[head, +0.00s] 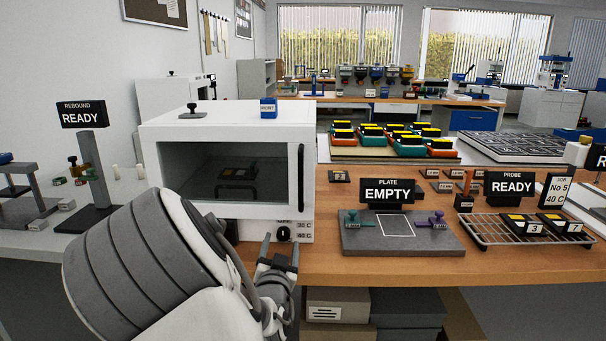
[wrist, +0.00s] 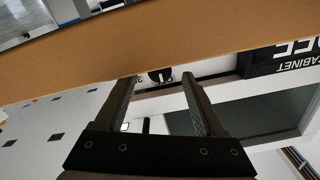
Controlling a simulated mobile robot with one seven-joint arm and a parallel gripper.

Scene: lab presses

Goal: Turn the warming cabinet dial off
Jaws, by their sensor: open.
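The warming cabinet (head: 225,133) is a white box with a dark glass door, standing on the wooden bench. Its black dial (head: 284,234) is at the lower right of the front, beside small labels including "40 C". The dial also shows upside down in the wrist view (wrist: 160,75), with a white mark; I cannot tell its setting. My gripper (head: 280,243) is open and empty, in front of the dial. In the wrist view my gripper (wrist: 160,80) has the dial between its fingertips in the picture; contact is not visible. My arm hides the cabinet's lower left front.
A grey plate fixture (head: 400,241) marked "EMPTY" stands right of the cabinet. A wire rack (head: 486,232) holds dark blocks beyond it. A "REBOUND READY" stand (head: 91,165) is at left.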

